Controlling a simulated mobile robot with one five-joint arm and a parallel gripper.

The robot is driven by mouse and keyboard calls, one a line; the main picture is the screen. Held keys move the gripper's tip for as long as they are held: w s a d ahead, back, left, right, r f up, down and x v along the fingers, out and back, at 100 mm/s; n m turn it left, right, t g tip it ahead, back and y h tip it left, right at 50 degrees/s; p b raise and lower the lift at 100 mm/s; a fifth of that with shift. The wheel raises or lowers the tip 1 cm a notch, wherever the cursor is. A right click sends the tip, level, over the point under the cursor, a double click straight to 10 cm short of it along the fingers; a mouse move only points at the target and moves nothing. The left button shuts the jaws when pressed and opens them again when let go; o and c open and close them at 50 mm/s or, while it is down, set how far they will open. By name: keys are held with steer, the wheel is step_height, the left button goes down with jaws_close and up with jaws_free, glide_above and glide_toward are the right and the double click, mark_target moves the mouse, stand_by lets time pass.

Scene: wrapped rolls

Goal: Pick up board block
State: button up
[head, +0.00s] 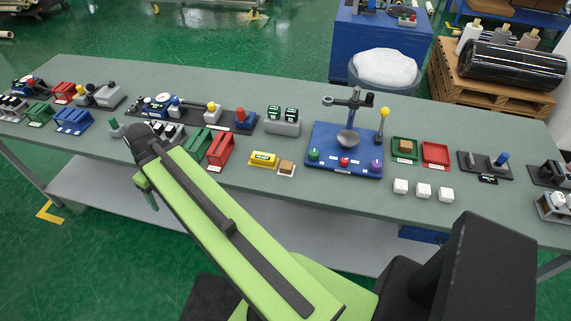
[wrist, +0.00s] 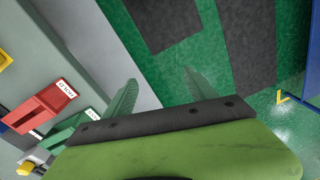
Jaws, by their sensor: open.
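Which object is the board block is not certain. One brown block (head: 286,167) sits on a small white plate near the table's front edge, right of a yellow block (head: 263,159). Another brown block (head: 405,146) sits in a green tray (head: 404,158). Neither is clearly seen in the wrist view. My gripper shows in the wrist view (wrist: 160,90) with its two green fingers spread apart and nothing between them. It is over the table's front edge and the floor, left of both brown blocks, partly hidden by my arm in the head view.
A lower shelf (head: 130,203) lies beneath. The wrist view shows a red stand (wrist: 42,107).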

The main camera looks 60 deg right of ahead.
steer(key=s+d+r+n+t+y+p, duration=0.15)
steer(key=s+d, duration=0.25)
steer(key=d, duration=0.7)
steer(key=s+d+r+m+p, duration=0.15)
steer(key=s+d, duration=0.25)
steer(key=d, duration=0.7)
steer(key=s+d+r+n+t+p, duration=0.1)
steer(key=s+d+r, duration=0.1)
steer(key=s+d, duration=0.75)
steer(key=s+d+r+n+t, duration=0.2)
steer(key=s+d, duration=0.7)
steer(key=s, duration=0.2)
steer(key=b, duration=1.1)
glide_above(286, 165)
steer(key=s+d, duration=0.1)
steer(key=s, duration=0.2)
steer(key=shift+h, duration=0.45)
step_height(286, 165, down, 12)
steer(key=shift+d+r, duration=0.15)
steer(key=shift+r, duration=0.05)
steer(key=shift+w+f, duration=0.15)
steer(key=shift+w, duration=0.05)
steer(key=b+x, duration=0.5)
steer(key=shift+w+f, duration=0.1)
steer(key=shift+c, duration=0.2)
jaws_close()
